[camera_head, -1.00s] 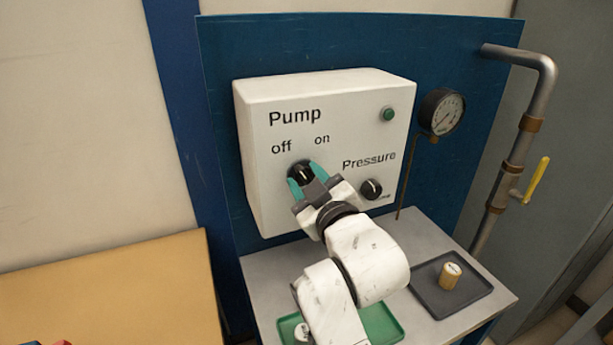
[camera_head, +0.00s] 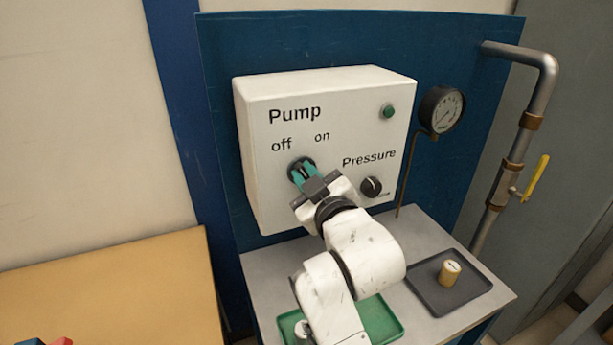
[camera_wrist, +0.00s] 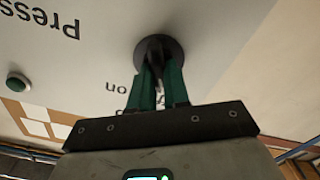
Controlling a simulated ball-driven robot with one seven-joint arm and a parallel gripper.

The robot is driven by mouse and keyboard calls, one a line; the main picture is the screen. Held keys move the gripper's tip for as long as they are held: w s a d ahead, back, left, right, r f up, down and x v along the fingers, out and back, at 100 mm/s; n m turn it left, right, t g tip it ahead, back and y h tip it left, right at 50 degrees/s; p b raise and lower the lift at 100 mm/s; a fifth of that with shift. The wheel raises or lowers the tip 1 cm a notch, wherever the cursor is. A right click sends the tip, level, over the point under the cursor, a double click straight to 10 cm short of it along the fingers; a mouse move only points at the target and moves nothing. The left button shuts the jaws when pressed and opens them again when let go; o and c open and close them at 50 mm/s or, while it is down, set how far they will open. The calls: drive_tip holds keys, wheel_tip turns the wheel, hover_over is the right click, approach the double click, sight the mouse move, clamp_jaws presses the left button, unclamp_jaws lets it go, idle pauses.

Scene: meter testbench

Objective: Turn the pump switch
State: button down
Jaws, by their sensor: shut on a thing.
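The black pump switch (camera_head: 297,164) is a round knob on the white control box (camera_head: 255,170), below the words "off" and "on". My gripper (camera_head: 304,174) is at the switch, with its green fingers closed on the knob's grip. In the wrist view the round base of the pump switch (camera_wrist: 158,52) shows beyond the fingertips of my gripper (camera_wrist: 158,82). The fingers hide most of the knob's grip, so its pointing direction is hard to tell.
The pressure knob (camera_head: 371,187) is right of my gripper. A green lamp (camera_head: 388,113) and a gauge (camera_head: 442,110) are above it. A green tray (camera_head: 385,325) and a dark tray (camera_head: 425,283) with a yellow-brown cylinder (camera_head: 449,273) are on the bench below.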

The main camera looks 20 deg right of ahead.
drive_tip(key=shift+m, duration=0.4)
drive_tip(key=m, duration=0.5)
drive_tip(key=shift+d+b, duration=0.2)
drive_tip(key=shift+b, duration=0.15)
drive_tip(key=m+b, duration=0.1)
drive_tip(key=m, duration=0.5)
drive_tip(key=shift+d, duration=0.2)
drive_tip(key=c, duration=1.1)
unclamp_jaws()
